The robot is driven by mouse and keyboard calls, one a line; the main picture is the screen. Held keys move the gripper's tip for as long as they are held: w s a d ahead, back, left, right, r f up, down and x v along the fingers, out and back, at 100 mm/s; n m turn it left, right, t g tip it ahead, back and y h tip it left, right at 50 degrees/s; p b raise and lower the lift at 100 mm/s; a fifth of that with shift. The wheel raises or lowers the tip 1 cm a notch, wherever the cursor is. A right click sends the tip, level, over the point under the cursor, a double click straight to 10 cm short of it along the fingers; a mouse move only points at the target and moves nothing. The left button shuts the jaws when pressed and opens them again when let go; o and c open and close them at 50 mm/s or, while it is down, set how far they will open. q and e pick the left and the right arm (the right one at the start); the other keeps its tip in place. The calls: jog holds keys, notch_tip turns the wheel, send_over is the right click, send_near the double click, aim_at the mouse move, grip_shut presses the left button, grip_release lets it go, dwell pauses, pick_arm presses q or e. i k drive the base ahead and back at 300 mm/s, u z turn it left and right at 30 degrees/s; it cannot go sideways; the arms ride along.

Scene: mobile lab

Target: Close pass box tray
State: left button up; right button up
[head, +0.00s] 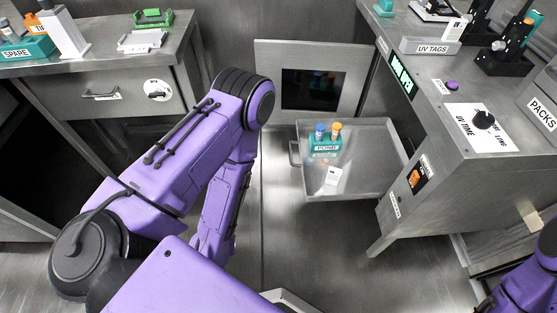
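The pass box tray (376,165) is a grey metal tray that sticks out to the left from the right-hand bench. A handle (294,153) is on its left end. In the tray stand a teal rack (325,147) with a blue-capped and an orange-capped vial, and a small white item (332,176) in front of it. My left arm bends at the elbow left of the tray, and its lower part runs down behind the upper arm. Its gripper is hidden. Only a bit of my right arm shows at the bottom right corner, without its gripper.
A grey panel with a dark window (312,90) stands behind the tray. The right bench (440,135) holds a UV TAGS bin (430,47), a purple button (452,85) and a UV TIME dial (484,119). A left bench (95,62) has a drawer. Open floor lies below the tray.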

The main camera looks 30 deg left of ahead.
aim_at(372, 155)
jog(key=z, duration=0.25)
jog(key=k, duration=0.3)
jog(key=u, duration=1)
jog(key=i, duration=0.65)
jog(key=z, duration=0.1)
jog(key=k, duration=0.5)
jog(key=u, duration=1.4)
jog(key=i, duration=0.85)
jog(key=z, duration=2.1)
